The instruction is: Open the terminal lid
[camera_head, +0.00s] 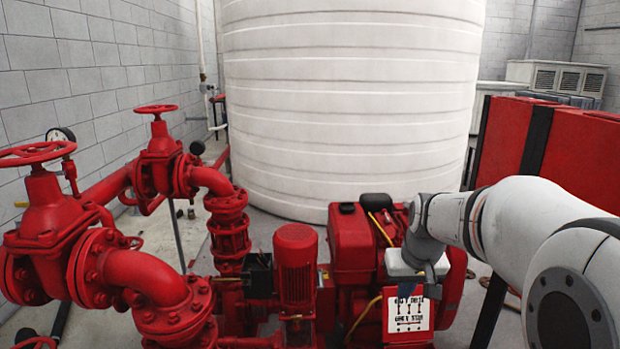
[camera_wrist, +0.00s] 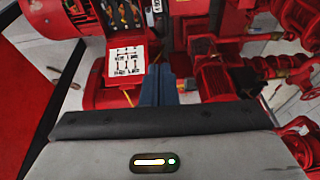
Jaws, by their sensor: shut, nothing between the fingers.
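A red terminal lid shows in the wrist view (camera_wrist: 97,97), with a white wiring-diagram label (camera_wrist: 125,62) on the face toward me. It also shows in the head view (camera_head: 396,338), below my wrist. Beyond it in the wrist view, an open terminal box (camera_wrist: 122,14) shows wires and terminals, so the lid appears swung away from the box. My gripper's blue fingers (camera_wrist: 158,85) are shut and empty, beside the label's right edge in the wrist view. I cannot tell whether they touch the lid. In the head view the fingertips are mostly hidden by my wrist and the lid.
A red motor (camera_head: 297,262) and red engine block (camera_head: 352,245) stand beside the lid. Red pipes and valves (camera_head: 160,165) fill the left. A large white tank (camera_head: 350,100) stands behind. Red panels (camera_head: 580,150) are at the right. Free room around the lid is tight.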

